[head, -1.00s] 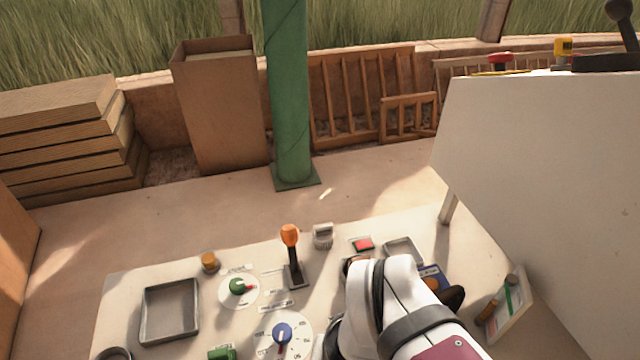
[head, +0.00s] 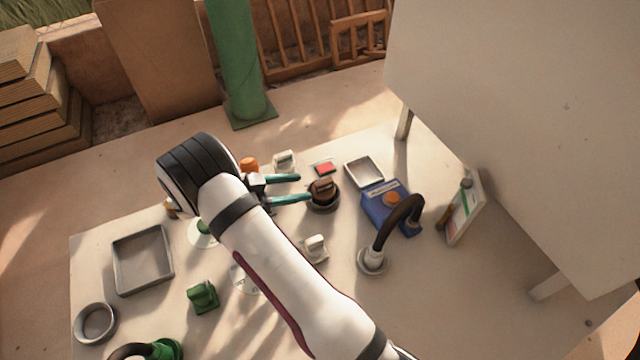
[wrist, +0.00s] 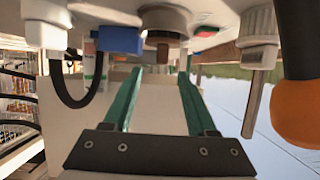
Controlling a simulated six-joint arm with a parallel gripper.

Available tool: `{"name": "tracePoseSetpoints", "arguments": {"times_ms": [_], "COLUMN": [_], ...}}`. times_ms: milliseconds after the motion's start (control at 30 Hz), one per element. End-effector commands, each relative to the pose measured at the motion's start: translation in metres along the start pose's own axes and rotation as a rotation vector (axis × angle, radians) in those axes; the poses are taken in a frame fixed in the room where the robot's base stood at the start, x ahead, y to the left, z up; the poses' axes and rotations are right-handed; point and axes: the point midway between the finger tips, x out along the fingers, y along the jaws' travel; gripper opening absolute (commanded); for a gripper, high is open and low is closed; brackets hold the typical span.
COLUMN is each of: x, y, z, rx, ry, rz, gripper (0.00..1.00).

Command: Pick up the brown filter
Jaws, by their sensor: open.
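The brown filter (head: 322,186) is a small brown piece standing in a dark round holder (head: 325,206) on the table. It also shows in the wrist view (wrist: 163,52), where the picture is upside down and the filter hangs from the top, roughly in line with the gap between the fingers. My gripper (head: 306,188) has two teal fingers, apart and empty, lying nearly level and pointing right at the filter. The fingertips are close to the filter's left side in the head view. I cannot tell whether they touch it.
A grey tray (head: 364,160) and a red button (head: 323,167) lie behind. A white piece (head: 315,247) stands in front. My arm covers part of the table.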

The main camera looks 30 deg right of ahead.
Motion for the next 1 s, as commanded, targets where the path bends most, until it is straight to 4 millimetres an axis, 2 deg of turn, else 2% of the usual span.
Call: {"name": "tracePoseSetpoints", "arguments": {"times_ms": [100,333,500,600,800,1000], "x": [0.033,0.068,0.102,0.111,0.112,0.111], "y": [0.002,0.000,-0.002,-0.002,-0.002,-0.003], "z": [0.000,0.001,0.002,0.002,0.002,0.002], "rx": [-0.003,-0.002,-0.003,-0.003,-0.003,-0.003], "ry": [0.000,-0.001,-0.002,-0.002,-0.002,-0.002], "rz": [0.006,0.004,0.005,0.004,0.002,0.002], "gripper": [0.57,0.57,0.57,0.57,0.57,0.21]}}
